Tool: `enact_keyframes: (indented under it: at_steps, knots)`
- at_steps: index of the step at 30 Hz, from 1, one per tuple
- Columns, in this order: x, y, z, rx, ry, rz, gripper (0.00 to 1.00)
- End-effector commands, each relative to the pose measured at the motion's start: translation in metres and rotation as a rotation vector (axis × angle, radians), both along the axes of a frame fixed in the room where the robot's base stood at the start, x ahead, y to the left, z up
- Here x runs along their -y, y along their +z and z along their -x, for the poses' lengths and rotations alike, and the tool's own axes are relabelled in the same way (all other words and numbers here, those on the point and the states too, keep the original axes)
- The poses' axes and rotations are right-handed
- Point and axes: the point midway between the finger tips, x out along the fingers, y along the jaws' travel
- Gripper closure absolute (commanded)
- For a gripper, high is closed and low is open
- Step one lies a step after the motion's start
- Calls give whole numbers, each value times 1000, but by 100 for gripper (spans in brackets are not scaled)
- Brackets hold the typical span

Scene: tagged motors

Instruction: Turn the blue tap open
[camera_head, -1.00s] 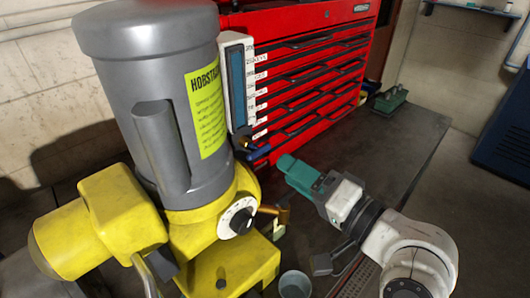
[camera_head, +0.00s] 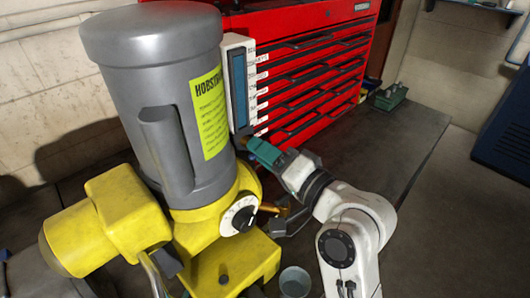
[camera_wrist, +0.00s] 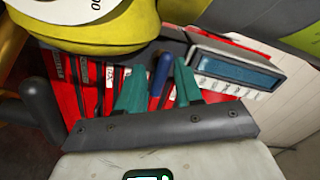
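The blue tap handle (camera_wrist: 160,78) shows in the wrist view as a narrow blue bar between my two teal fingers. My gripper (camera_wrist: 159,66) is open, with one finger on each side of the blue handle and a visible gap beside it. I cannot tell whether either finger touches it. In the head view, my gripper (camera_head: 256,147) reaches in from the right to just beside the grey and yellow machine (camera_head: 180,120). There the tap is mostly hidden behind my fingers.
A white gauge panel with a blue window (camera_head: 239,85) stands just above my gripper. A white dial (camera_head: 238,215) is on the yellow base below. A red tool chest (camera_head: 310,65) stands behind. A grey cup (camera_head: 294,281) sits in front.

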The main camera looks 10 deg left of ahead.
Motion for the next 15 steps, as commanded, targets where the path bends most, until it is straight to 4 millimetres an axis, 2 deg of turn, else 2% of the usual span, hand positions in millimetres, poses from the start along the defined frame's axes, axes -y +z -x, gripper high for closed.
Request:
enact_keyframes:
  at_steps: [2,10,15]
  knots:
    - [0,0,0,0,0,0,73]
    - [0,0,0,-1,0,1,99]
    - [1,-1,0,-1,0,1,100]
